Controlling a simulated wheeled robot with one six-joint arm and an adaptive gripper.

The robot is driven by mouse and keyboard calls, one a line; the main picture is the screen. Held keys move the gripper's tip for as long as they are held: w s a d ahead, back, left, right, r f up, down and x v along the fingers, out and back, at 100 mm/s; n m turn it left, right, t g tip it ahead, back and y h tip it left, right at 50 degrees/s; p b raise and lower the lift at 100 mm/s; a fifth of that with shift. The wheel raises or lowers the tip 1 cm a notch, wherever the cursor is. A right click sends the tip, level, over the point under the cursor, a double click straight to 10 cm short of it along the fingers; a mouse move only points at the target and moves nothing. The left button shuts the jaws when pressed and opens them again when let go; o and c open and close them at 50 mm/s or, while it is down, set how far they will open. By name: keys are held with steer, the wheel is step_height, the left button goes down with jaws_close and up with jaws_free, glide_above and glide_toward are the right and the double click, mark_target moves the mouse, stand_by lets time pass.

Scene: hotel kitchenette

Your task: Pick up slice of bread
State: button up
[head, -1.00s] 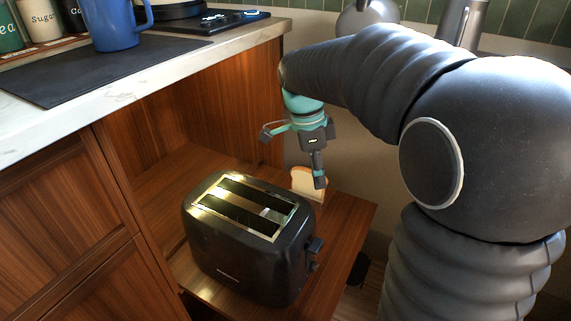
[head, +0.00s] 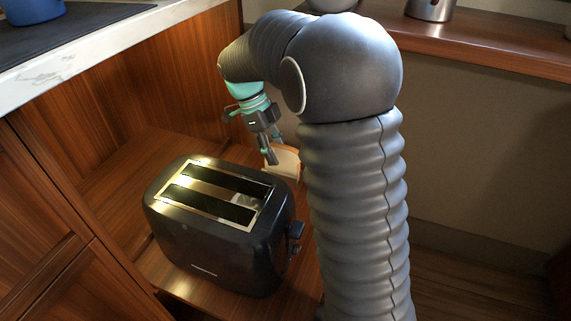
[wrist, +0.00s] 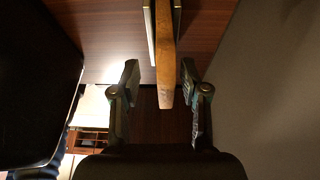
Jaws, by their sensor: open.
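The slice of bread (head: 287,163) is pale with a brown crust, just behind the right end of the black toaster (head: 218,255) in the head view. My column hides part of its right side. In the wrist view the slice (wrist: 165,60) shows edge-on, its brown crust reaching down between the two fingers. My gripper (head: 274,148) is open over the slice in the head view. In the wrist view the open fingers (wrist: 160,78) stand on either side of the slice with a gap on each side.
The toaster fills the left of the wrist view, close to my gripper. Both stand over a wooden shelf (head: 135,180) with a cabinet wall at its back. Open floor lies at right.

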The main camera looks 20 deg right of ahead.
mark_target(282, 161)
steer(key=shift+d+x, duration=0.15)
steer(key=shift+x, duration=0.75)
steer(key=shift+d+x, duration=0.15)
steer(key=shift+x, duration=0.75)
steer(key=shift+w, duration=0.1)
jaws_close()
steer(key=shift+r, duration=0.1)
